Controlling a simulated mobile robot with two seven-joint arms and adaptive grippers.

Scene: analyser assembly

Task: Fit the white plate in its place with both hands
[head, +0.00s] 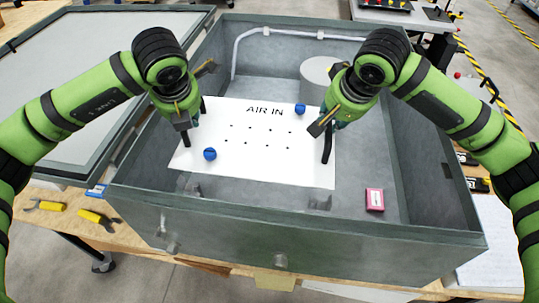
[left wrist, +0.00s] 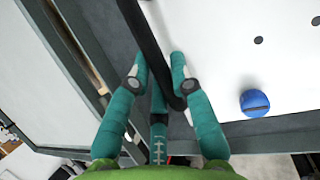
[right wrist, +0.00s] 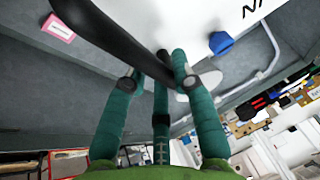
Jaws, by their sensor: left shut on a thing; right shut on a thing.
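The white plate (head: 270,166) is marked AIR IN and has rows of small dark holes. It carries two blue knobs, one near the front left (head: 210,154) and one near the back right (head: 300,109). It lies over the left and middle part of the open grey box (head: 300,240); I cannot tell whether it touches anything below. My left gripper (left wrist: 158,80) is shut on the black handle (left wrist: 152,45) at the plate's left edge. My right gripper (right wrist: 158,72) is shut on the black handle (right wrist: 110,38) at the right edge.
Inside the box, a pink-red block (head: 375,199) sits on the floor at the right, and a pale cylinder (head: 318,68) stands at the back. A white pipe (head: 262,30) runs along the back wall. Yellow tools (head: 95,217) lie on the bench at left. The box's right side is mostly free.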

